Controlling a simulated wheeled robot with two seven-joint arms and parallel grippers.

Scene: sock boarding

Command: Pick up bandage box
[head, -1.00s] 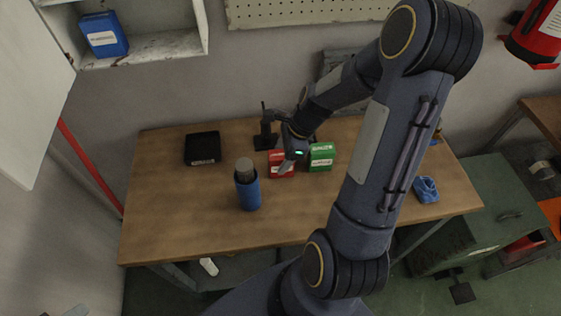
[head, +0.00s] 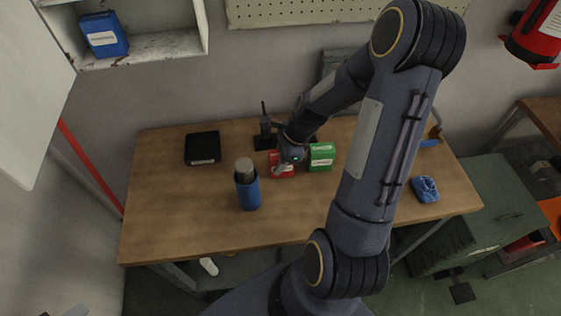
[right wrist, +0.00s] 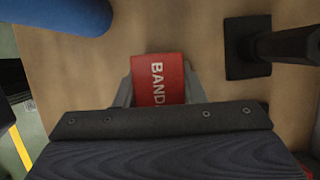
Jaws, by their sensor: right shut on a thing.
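The bandage box is a small red box (head: 281,169) with white lettering, near the back middle of the wooden table (head: 165,225). In the right wrist view the red box (right wrist: 157,72) shows "BAND" and sits between the two fingers. My right gripper (head: 283,166) is shut on the red box, with a finger along each side of it (right wrist: 158,90). The lower part of the box is hidden by the gripper body in the wrist view. I cannot tell whether the box is off the table. My left gripper is not in view.
A green box (head: 321,157) stands just right of the red box. A black radio-like device (head: 265,136) is close behind, and a blue bottle (head: 248,190) stands in front to the left. A black box (head: 202,148) and a blue cloth (head: 425,189) lie farther off. The table's front left is clear.

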